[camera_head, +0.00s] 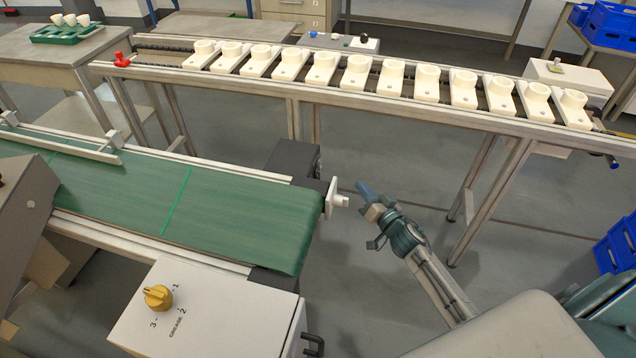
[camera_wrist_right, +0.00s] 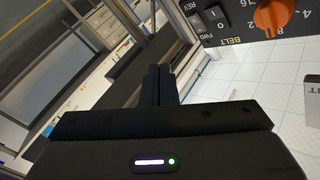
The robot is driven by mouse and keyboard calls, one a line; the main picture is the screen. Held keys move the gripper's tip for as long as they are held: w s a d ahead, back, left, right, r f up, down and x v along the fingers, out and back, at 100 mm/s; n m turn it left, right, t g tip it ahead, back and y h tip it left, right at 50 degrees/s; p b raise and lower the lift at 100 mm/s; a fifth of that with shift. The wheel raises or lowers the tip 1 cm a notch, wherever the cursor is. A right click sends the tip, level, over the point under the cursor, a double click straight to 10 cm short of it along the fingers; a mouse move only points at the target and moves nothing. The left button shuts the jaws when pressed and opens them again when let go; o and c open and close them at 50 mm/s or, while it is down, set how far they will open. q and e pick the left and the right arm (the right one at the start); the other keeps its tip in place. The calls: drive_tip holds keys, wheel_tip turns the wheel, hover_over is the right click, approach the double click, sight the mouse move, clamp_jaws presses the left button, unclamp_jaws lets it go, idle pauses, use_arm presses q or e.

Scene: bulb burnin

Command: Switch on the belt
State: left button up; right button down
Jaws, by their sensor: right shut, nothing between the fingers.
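The green belt (camera_head: 110,190) runs along the left side in the head view, with a lighter green line across it. My right gripper (camera_head: 364,189) is just right of the belt's end, fingers shut and empty. In the right wrist view its closed fingers (camera_wrist_right: 159,82) point up the picture. A dark control panel there carries a black switch (camera_wrist_right: 214,16) marked REV, FWD, I and 0 above the label BELT. Beside it is an orange knob (camera_wrist_right: 271,17) with numbers round it. The fingers appear left of the switch, not visibly touching it. The switch position is unclear. My left gripper is not in view.
A white box with a yellow knob (camera_head: 158,297) marked GREASE stands in front of the belt. A white fitting (camera_head: 337,198) projects at the belt's end, close to my right gripper. A rail line (camera_head: 300,87) with several white sockets runs behind. Open floor lies between.

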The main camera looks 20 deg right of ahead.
sight(317, 173)
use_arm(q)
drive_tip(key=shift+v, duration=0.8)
use_arm(e)
drive_tip(key=shift+w+a+r, duration=0.1)
drive_tip(key=shift+w+r, duration=0.05)
drive_tip(key=shift+r, duration=0.3)
drive_tip(key=shift+w+a+r, duration=0.1)
drive_tip(key=shift+r, duration=0.3)
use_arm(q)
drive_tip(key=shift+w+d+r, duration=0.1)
use_arm(e)
drive_tip(key=shift+a, duration=0.1)
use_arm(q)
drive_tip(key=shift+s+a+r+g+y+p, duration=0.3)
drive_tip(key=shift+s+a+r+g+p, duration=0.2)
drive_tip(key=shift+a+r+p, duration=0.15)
use_arm(e)
drive_tip(key=w+a+f, duration=0.1)
drive_tip(key=w+a, duration=0.4)
drive_tip(key=a, duration=0.1)
drive_tip(key=shift+a, duration=0.4)
drive_tip(key=shift+w+f, duration=0.1)
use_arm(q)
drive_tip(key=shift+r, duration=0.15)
use_arm(e)
drive_tip(key=shift+a, duration=0.1)
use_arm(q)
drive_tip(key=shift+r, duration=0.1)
use_arm(e)
drive_tip(key=shift+w+a, duration=0.25)
